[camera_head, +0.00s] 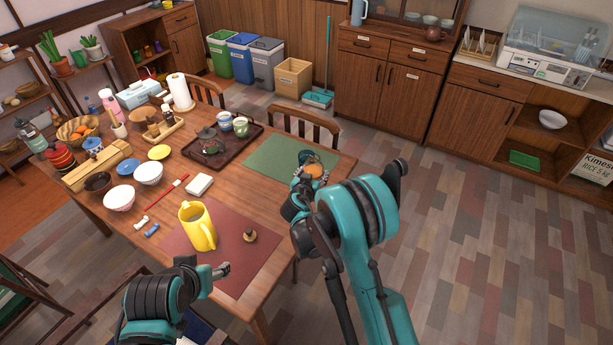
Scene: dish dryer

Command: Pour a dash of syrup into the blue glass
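My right gripper (309,168) is over the right end of the green mat (276,159). A small orange-brown round thing (314,170) and a dark blue-grey part (306,156) show at its fingers. The arm hides much of both, and I cannot tell what they are or whether they are gripped. My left gripper (221,270) is low over the near edge of the red mat (262,268), apart from the yellow pitcher (198,229). Its fingers look close together and empty, but are too small to judge. I cannot make out a blue glass or syrup container for certain.
A small brown thing (250,236) sits beside the pitcher. A dark tray (238,149) holds a teapot (209,141) and two mugs. Chairs (305,128) stand at the far edge.

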